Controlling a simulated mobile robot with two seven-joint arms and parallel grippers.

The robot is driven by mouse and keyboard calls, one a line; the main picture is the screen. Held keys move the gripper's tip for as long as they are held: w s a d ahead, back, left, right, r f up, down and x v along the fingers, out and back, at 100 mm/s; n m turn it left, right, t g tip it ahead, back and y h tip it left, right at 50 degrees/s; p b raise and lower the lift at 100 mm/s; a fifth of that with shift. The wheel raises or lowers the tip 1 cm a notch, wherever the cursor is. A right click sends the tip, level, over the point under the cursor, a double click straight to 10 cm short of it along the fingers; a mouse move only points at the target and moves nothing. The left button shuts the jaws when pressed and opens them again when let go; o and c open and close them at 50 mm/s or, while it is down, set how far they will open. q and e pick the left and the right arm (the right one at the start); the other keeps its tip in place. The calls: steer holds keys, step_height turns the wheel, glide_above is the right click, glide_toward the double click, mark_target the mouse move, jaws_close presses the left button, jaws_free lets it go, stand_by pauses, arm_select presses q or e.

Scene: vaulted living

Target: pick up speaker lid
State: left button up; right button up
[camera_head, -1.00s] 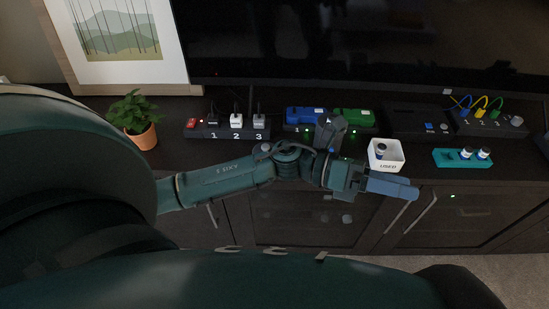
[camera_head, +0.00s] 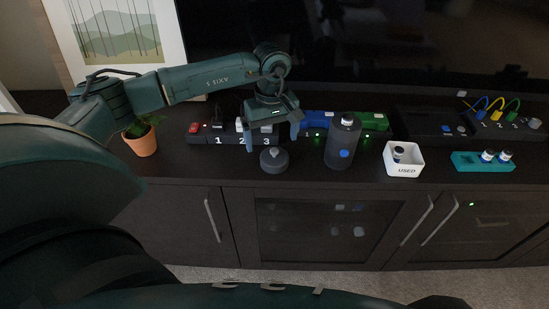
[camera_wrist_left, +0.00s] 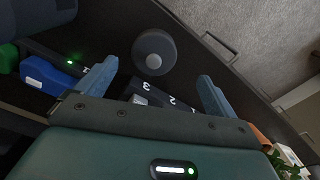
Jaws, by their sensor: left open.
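The speaker lid (camera_head: 274,160) is a dark grey round disc with a small knob on top. It lies on the cabinet top near the front edge, left of the speaker. My left gripper (camera_head: 272,131) is open and empty, fingers pointing down, behind and above the lid. In the left wrist view the lid (camera_wrist_left: 154,50) shows between and just beyond the spread fingertips (camera_wrist_left: 158,72), apart from both. The speaker (camera_head: 343,142), a dark upright cylinder with a blue button, stands to the right. My right gripper is not in view.
A numbered power strip (camera_head: 230,141) with plugs lies behind the lid. Blue (camera_head: 318,121) and green (camera_head: 374,121) blocks are behind the speaker. A white USED box (camera_head: 402,170) and teal rack (camera_head: 467,163) stand right. A potted plant (camera_head: 141,142) is left.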

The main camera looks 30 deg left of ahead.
mark_target(275, 151)
arm_select(q)
steer(key=f, duration=0.7)
steer(key=shift+w+d+f, duration=0.2)
steer(key=shift+w+d, duration=0.05)
steer(key=shift+w, duration=0.1)
steer(key=c, duration=1)
